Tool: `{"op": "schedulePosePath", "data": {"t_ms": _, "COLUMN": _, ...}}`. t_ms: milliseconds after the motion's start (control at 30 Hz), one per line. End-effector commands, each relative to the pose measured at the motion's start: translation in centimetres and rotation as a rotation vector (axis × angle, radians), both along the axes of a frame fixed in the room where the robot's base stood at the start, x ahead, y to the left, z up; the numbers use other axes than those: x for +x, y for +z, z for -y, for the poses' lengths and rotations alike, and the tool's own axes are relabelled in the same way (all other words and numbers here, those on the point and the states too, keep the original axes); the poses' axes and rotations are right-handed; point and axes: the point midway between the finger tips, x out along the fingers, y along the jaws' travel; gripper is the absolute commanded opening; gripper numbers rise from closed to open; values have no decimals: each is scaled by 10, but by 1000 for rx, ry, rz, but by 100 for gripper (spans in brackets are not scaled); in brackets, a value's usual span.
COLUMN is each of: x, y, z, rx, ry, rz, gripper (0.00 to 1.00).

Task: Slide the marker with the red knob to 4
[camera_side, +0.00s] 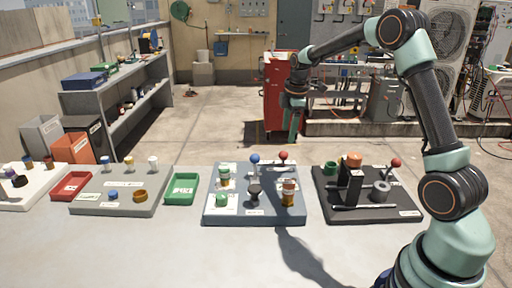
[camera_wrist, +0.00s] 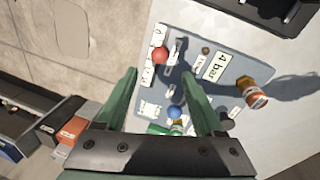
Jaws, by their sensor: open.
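A red ball knob (camera_side: 283,155) stands on a short stem at the back right of the blue-grey panel (camera_side: 215,213). It also shows in the wrist view (camera_wrist: 160,56), beside a slot and small white labels whose numbers I cannot read. A blue ball knob (camera_side: 255,159) stands to its left, and shows in the wrist view (camera_wrist: 174,112). My gripper (camera_side: 292,138) hangs above the panel's back side, pointing down. In the wrist view it is open (camera_wrist: 159,74) and empty, with the red knob between and just beyond its fingertips.
A black panel (camera_side: 405,204) with another red knob (camera_side: 396,162) stands right. A green tray (camera_side: 181,189) stands left. The front table is clear.

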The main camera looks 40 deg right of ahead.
Motion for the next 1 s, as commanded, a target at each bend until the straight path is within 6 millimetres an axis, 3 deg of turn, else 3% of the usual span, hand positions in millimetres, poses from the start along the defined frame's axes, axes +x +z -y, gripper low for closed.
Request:
{"op": "schedulePosePath", "data": {"t_ms": 200, "x": -4, "y": 24, "z": -2, "rx": 0, "ry": 0, "rz": 0, "gripper": 70}}
{"op": "schedulePosePath", "data": {"t_ms": 667, "x": -6, "y": 30, "z": -4, "rx": 0, "ry": -7, "rz": 4, "gripper": 70}}
{"op": "schedulePosePath", "data": {"t_ms": 767, "x": -10, "y": 41, "z": -14, "rx": 5, "ry": -40, "rz": 21, "gripper": 70}}
{"op": "schedulePosePath", "data": {"t_ms": 1000, "x": -45, "y": 84, "z": -68, "rx": 51, "ry": -245, "rz": 108, "gripper": 70}}
